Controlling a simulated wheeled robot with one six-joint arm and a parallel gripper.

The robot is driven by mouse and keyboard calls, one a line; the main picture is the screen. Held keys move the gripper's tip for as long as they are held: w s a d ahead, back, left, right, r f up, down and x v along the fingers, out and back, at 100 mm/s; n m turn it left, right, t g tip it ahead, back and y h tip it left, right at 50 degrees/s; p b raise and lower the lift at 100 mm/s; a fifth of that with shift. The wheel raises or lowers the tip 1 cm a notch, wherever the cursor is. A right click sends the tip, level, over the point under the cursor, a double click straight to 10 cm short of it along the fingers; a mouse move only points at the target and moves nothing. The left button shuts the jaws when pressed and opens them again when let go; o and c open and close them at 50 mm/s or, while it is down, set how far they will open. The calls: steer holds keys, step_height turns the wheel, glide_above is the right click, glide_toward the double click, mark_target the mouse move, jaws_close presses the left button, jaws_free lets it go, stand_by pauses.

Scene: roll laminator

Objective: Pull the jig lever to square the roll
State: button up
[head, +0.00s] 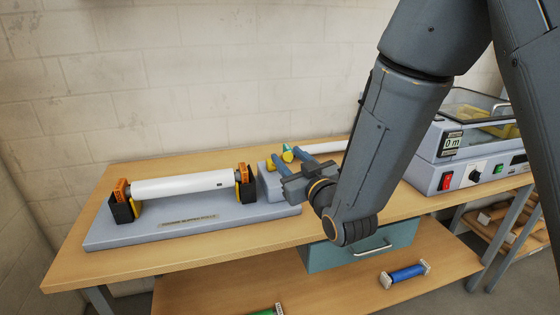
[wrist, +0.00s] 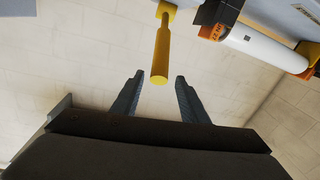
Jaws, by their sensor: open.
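The jig is a grey base plate (head: 200,237) on the bench, carrying a white roll (head: 180,185) in black, orange and yellow end holders. A yellow lever (wrist: 161,50) shows in the wrist view, pointing toward my gripper (wrist: 159,76). Its rounded end appears between my two open fingertips, with space on both sides; I cannot tell how deep it sits. In the head view my gripper (head: 286,153) is at the right end of the jig, and yellow lever parts show by the fingertips. The roll (wrist: 262,47) also shows at upper right in the wrist view.
The laminator (head: 465,155) stands on the bench at right, behind my arm. Another white roll (head: 325,147) lies behind my gripper. A teal drawer (head: 360,246) hangs under the bench top. A blue roll (head: 406,273) lies on the lower shelf. A block wall is close behind.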

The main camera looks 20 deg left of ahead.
steer(key=shift+w+a+f, duration=0.5)
steer(key=shift+w+a, duration=0.3)
steer(key=shift+w, duration=0.4)
steer(key=shift+w+a+f, duration=0.5)
steer(key=shift+w+a, duration=0.35)
steer(key=shift+w, duration=0.4)
steer(key=shift+w+a+f, duration=0.5)
steer(key=shift+w+a, duration=0.3)
steer(key=shift+w, duration=0.4)
jaws_close()
